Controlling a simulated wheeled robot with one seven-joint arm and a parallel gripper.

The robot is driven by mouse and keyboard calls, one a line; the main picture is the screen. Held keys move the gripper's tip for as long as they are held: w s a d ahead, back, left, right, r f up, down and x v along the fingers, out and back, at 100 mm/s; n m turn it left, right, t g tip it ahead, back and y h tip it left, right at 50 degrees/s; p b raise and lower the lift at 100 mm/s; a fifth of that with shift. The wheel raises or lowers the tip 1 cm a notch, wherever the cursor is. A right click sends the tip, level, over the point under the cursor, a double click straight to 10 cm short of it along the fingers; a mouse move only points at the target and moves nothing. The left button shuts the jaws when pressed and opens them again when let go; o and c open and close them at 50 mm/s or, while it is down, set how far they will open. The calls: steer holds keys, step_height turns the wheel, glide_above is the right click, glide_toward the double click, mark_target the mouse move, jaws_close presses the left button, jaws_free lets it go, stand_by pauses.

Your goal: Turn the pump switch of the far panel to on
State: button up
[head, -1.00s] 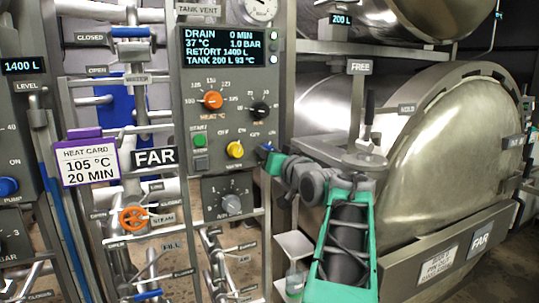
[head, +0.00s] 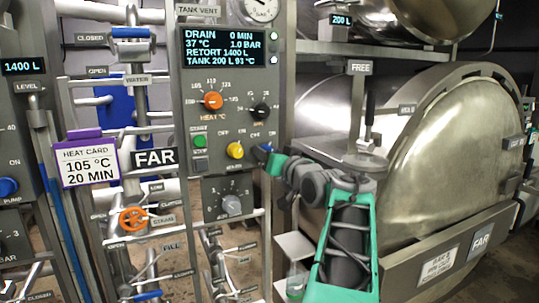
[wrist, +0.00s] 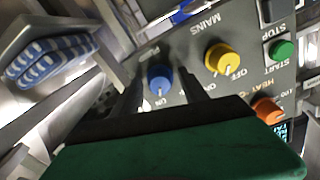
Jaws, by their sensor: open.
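The far panel (head: 220,105) is the grey one with the lit display, beside the FAR sign. Its blue pump switch (wrist: 160,79) is in the wrist view, with an upside-down ON label just below it. Its white mark appears to point down, towards that label; the exact angle is hard to tell. My gripper (wrist: 160,88) is open, with one dark finger on each side of the blue knob; contact cannot be told. In the head view my gripper (head: 270,154) is at the panel's right edge, and the blue knob is mostly hidden.
The yellow MAINS knob (wrist: 223,57) is close beside the blue one. The green START button (wrist: 281,50) and the orange heat knob (wrist: 268,110) are further along. A heat card (head: 90,163) hangs left. The big steel vessel (head: 455,165) stands right of my arm.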

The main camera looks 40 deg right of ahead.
steer(key=b+v, duration=0.1)
steer(key=v, duration=0.6)
steer(key=shift+s, duration=0.25)
steer(key=shift+a, duration=0.15)
stand_by(0.7)
